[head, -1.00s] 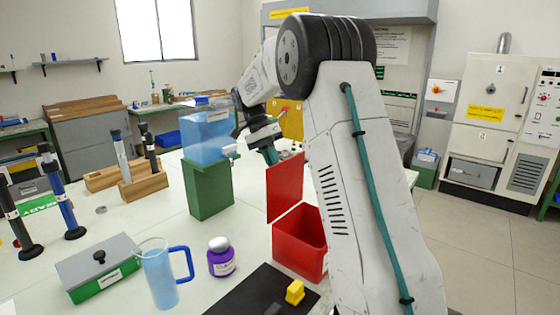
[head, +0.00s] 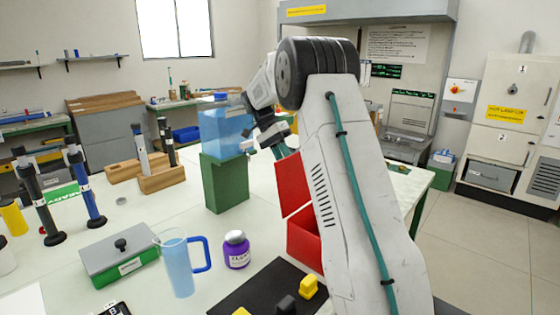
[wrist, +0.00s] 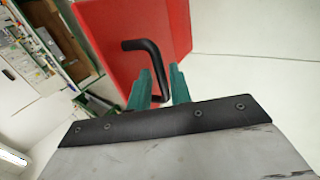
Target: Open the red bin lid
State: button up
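The red bin (head: 303,241) stands on the white bench, partly hidden behind my arm. Its red lid (head: 292,186) is raised, leaning back a little past upright to the left. My gripper (head: 281,152) is at the upper part of the lid, pointing down. In the wrist view, the lid (wrist: 178,25) fills the top middle and carries a bent black handle (wrist: 140,45). The teal fingers of my gripper (wrist: 162,82) stand apart on either side of the handle's lower end, with a small gap showing. The bin's inside is mostly hidden.
A green block (head: 225,185) bearing a blue clear container (head: 226,130) stands close left of the lid. A purple jar (head: 236,252), a blue jug (head: 178,265) and a black mat (head: 250,290) with a yellow piece (head: 308,287) lie nearer.

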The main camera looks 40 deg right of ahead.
jog(key=shift+o, duration=0.6)
jog(key=shift+d, duration=0.15)
jog(key=shift+w+a, duration=0.1)
jog(key=shift+a, duration=0.1)
jog(key=v, duration=0.7)
jog(key=shift+r, duration=0.35)
jog(key=shift+w, duration=0.1)
